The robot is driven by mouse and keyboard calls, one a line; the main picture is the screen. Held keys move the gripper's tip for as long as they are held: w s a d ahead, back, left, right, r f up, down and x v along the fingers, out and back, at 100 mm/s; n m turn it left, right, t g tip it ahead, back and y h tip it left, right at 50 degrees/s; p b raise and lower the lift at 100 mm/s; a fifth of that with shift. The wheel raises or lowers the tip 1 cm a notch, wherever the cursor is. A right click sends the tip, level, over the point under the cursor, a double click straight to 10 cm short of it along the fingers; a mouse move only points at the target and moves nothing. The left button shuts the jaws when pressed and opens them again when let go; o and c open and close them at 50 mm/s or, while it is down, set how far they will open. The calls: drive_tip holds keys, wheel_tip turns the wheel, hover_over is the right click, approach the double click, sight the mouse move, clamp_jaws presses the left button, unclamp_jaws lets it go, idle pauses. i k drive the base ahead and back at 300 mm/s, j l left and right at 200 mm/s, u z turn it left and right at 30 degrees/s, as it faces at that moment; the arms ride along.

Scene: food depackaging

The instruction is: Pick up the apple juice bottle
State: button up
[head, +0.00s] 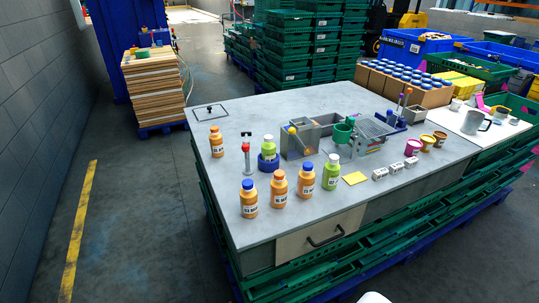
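A green bottle with a white cap (331,174) stands upright at the right end of a front row of bottles on the grey table. A second green bottle (268,146) stands in a round blue holder (268,163) further back. The labels are too small to read, so I cannot tell which is apple juice. Orange bottles stand in the same front row: one with a blue cap (249,201), one with an orange cap (279,191) and another with a blue cap (307,182). One more orange bottle (216,143) stands alone at the back left. My gripper is not in view.
A small red-topped stand (246,157) is left of the blue holder. A drawer (320,233) is below the front edge.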

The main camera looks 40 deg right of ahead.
sight(268, 150)
drive_tip(key=i+j+u, duration=0.35)
drive_tip(key=i+u, duration=0.35)
drive_tip(key=i, duration=0.2)
drive_tip(key=i+j+z, duration=0.15)
drive_tip(key=i, duration=0.3)
drive_tip(key=i+j+z, duration=0.1)
drive_tip(key=i+j, duration=0.15)
drive_tip(key=i, duration=0.15)
